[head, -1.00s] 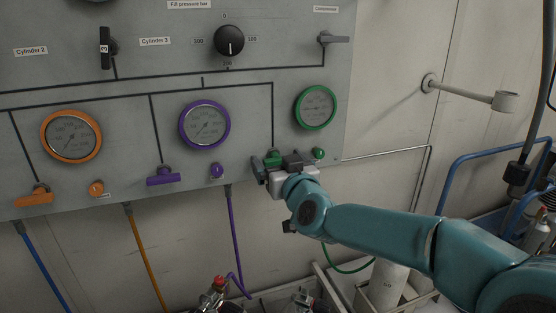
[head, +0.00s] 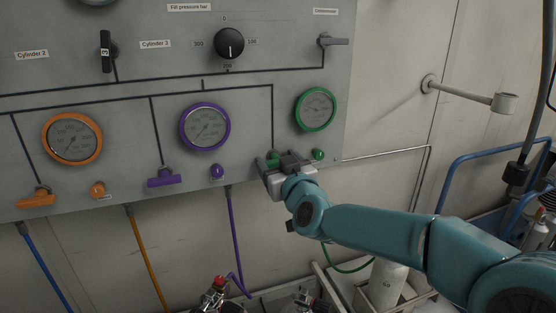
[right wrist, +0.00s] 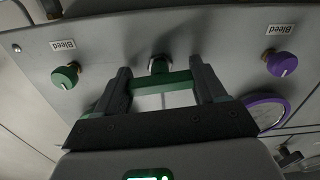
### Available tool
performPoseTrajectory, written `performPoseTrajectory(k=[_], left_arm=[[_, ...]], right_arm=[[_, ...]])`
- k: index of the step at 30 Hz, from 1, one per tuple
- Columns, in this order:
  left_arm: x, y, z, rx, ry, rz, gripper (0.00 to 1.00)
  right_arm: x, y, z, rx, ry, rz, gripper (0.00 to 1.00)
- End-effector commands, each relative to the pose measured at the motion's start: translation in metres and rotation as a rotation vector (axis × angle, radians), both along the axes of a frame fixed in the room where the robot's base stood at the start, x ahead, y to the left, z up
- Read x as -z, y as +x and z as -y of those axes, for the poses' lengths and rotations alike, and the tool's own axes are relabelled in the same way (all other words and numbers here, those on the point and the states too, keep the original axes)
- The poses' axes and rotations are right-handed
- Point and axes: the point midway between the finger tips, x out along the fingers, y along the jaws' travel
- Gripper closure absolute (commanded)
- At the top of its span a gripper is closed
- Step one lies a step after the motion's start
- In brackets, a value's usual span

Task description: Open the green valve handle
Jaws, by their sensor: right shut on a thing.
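The green valve handle (head: 273,156) is at the lower right of the grey panel, below the green gauge, and is mostly hidden behind my right gripper (head: 280,163) in the head view. In the right wrist view the handle (right wrist: 165,83) is a green crossbar on a round stem. My right gripper (right wrist: 163,88) is shut on it, with one dark finger at each end of the bar. My left gripper is not in view.
A green bleed knob (head: 318,154) sits close to the right of the gripper. A purple bleed knob (head: 217,171) and purple valve handle (head: 163,177) are to the left. The green gauge (head: 316,108) is above. Hoses hang below the panel.

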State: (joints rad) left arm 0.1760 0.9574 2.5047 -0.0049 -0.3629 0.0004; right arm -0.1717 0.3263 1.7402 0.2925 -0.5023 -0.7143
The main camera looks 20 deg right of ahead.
Motion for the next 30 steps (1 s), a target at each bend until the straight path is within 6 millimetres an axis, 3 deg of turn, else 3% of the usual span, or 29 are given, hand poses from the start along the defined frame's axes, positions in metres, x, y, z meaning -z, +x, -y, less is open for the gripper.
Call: performPoseTrajectory(k=[12, 30], left_arm=[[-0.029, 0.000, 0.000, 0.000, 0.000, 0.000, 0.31], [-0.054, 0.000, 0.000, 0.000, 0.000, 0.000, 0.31]], right_arm=[[-0.002, 0.000, 0.000, -0.001, -0.367, 0.011, 0.60], [-0.001, 0.000, 0.000, -0.002, -0.931, 0.030, 0.60]])
